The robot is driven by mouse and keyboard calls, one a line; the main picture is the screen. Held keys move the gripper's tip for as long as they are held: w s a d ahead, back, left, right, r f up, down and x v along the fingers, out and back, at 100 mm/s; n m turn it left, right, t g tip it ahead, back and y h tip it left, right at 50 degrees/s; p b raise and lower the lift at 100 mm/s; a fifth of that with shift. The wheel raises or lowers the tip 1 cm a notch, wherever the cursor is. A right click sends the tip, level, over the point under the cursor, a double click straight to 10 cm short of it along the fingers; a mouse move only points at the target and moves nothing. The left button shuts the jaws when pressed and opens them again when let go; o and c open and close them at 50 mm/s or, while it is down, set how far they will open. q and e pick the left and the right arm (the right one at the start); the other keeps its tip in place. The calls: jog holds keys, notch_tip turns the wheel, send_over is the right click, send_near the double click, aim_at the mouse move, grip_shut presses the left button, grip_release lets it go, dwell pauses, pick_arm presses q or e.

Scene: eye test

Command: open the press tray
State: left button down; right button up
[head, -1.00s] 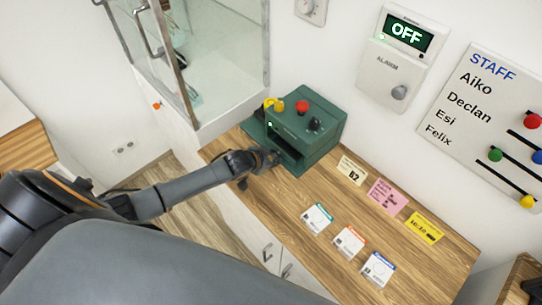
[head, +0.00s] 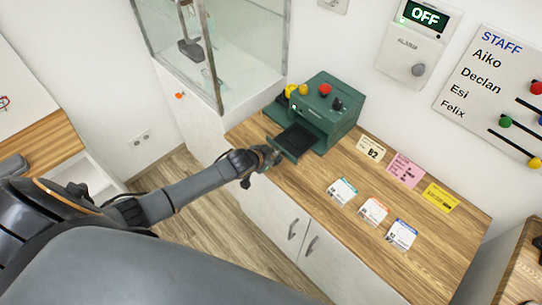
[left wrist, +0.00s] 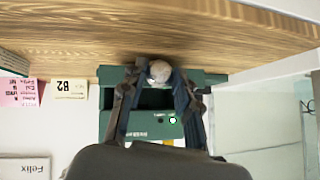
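The green press (head: 333,117) stands on the wooden counter below the wall box. Its tray (head: 296,139) is slid out at the front, with a dark, empty-looking inside; the tray's green front also shows in the left wrist view (left wrist: 213,78). A round pale knob (left wrist: 160,70) is on the tray front. My left gripper (head: 270,156) is at the tray front; in the left wrist view its two fingers stand on both sides of the knob and appear closed on it. My right gripper is in neither view.
A glass cabinet (head: 240,50) stands left of the press. Several cards, including a B2 card (head: 371,149), lie on the counter (head: 300,182) to the right. A wall box (head: 427,15) reads OFF. The counter's front edge runs beneath my left arm.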

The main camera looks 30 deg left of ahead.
pick_arm(q)
jog(key=c, duration=1.1)
grip_release()
jog(key=shift+s+f, duration=0.1)
jog(key=shift+f, duration=0.1)
jog(key=shift+o, duration=0.6)
jog(key=shift+a+r, duration=0.1)
jog(key=shift+r, duration=0.05)
jog(key=shift+s+r, duration=0.25)
jog(key=shift+s, duration=0.1)
jog(key=v, duration=1.1)
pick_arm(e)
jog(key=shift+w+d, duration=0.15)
pick_arm(q)
jog(key=shift+r, duration=0.15)
